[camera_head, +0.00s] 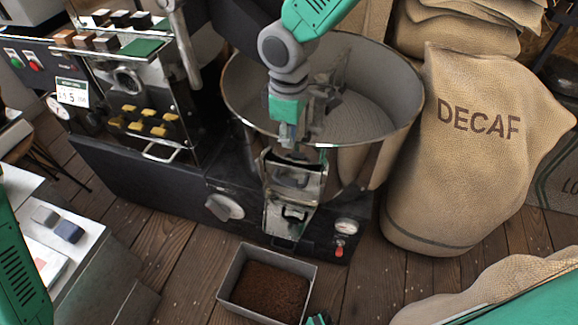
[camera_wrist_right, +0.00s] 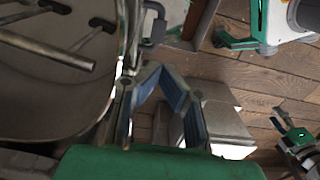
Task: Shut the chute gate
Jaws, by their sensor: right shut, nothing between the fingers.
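The metal chute (camera_head: 293,168) stands on the front of the round cooling drum (camera_head: 240,90). Its gate shows as a metal plate (camera_head: 281,222) with a dark handle at the lower front. I cannot tell how far the gate is open. My right gripper (camera_head: 287,138) comes down from above, at the drum's front rim just over the chute top. It is shut and empty. In the right wrist view the closed fingers (camera_wrist_right: 152,68) point toward a dark handle (camera_wrist_right: 155,22), apart from it. My left gripper (camera_wrist_right: 299,146) shows at the right edge of that view; its jaws are unclear.
A grey bin (camera_head: 225,279) with dark brown contents stands on the floor below the chute. A DECAF sack (camera_head: 470,165) stands right of the drum. The roaster panel with yellow switches (camera_head: 142,122) is on the left. A plank floor (camera_head: 375,285) is open at the front.

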